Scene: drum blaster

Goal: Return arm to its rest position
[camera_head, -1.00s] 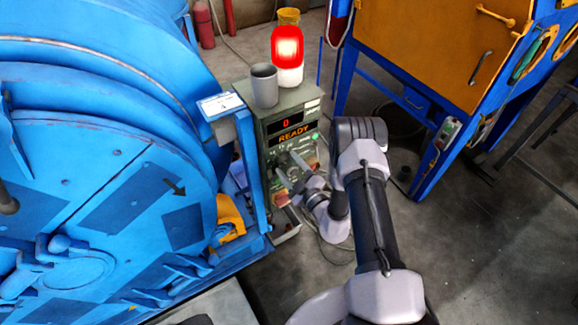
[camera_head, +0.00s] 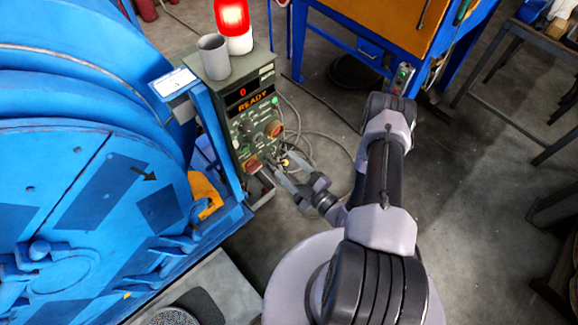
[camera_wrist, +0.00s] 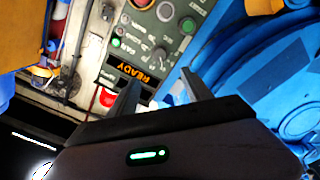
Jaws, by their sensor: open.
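My gripper (camera_head: 277,177) is open and empty in the head view, just in front of the lower part of the control box (camera_head: 231,107). My arm reaches from the lower right toward that box. In the wrist view my gripper's two fingers (camera_wrist: 159,86) stand apart with nothing between them, and the control panel (camera_wrist: 192,13) with buttons and knobs lies beyond, seen upside down. The display (camera_head: 253,101) reads "READY" under a red 0. A green light is lit on the panel.
A large blue drum machine (camera_head: 82,190) fills the left. A grey cup (camera_head: 214,57) and a lit red beacon (camera_head: 232,18) stand on the box. A blue-framed orange cabinet (camera_head: 396,27) is behind. Cables lie on the floor near the box. Open floor (camera_head: 480,180) lies to the right.

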